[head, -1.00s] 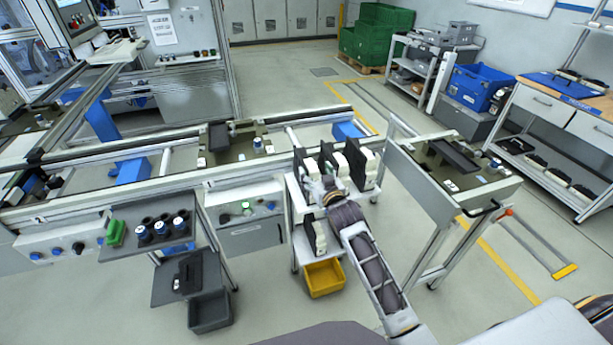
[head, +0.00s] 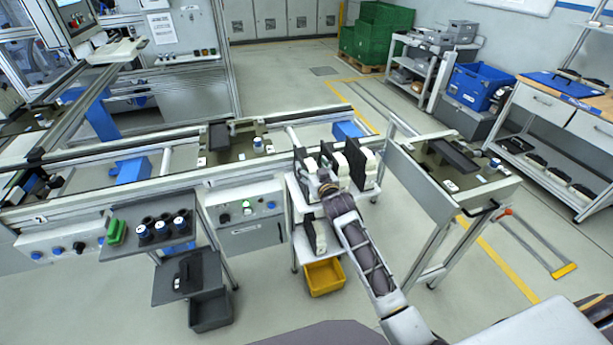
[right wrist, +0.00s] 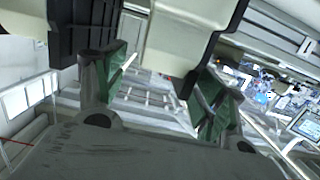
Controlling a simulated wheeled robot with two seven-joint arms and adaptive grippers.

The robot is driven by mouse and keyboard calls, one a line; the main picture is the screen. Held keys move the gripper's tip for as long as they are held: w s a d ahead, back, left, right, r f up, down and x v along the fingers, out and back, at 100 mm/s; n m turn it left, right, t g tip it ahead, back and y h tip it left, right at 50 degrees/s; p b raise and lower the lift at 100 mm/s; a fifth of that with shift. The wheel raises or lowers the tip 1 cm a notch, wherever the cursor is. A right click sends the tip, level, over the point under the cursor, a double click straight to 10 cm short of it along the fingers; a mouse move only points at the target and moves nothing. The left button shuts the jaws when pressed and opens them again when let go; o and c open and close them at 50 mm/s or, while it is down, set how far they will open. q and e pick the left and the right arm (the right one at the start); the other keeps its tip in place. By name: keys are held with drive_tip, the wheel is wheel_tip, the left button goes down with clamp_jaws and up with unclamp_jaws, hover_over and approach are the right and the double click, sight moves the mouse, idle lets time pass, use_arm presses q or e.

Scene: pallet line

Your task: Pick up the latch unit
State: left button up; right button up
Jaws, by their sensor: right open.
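Several black-and-cream units stand upright in a row on the top of a small white cart in the head view; one of these latch units (head: 356,160) is at the right of the row. My right gripper (head: 325,182) is at the front of this row, and its fingers are hard to make out there. In the right wrist view, my right gripper (right wrist: 160,92) is open, with green-padded fingers apart. A cream-and-black latch unit (right wrist: 190,38) is just ahead of and partly between the fingertips. I cannot tell whether they touch it. My left gripper is not in view.
The cart (head: 297,200) stands against the conveyor (head: 100,205). Another black-and-white unit (head: 315,236) is on its lower shelf, above a yellow bin (head: 324,277). A conveyor section (head: 425,185) is close on the right. A shelf with blue-capped parts (head: 125,240) is left.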

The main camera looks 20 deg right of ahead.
sight(305, 158)
drive_tip(key=shift+w+a+f+p, duration=0.1)
drive_tip(key=shift+w+f+p, duration=0.15)
drive_tip(key=shift+w, duration=0.5)
drive_tip(key=shift+w+a+f+p, duration=0.1)
drive_tip(key=shift+w+f, duration=0.15)
drive_tip(key=shift+w, duration=0.5)
drive_tip(key=shift+w+f, duration=0.2)
drive_tip(key=shift+w, duration=0.75)
clamp_jaws()
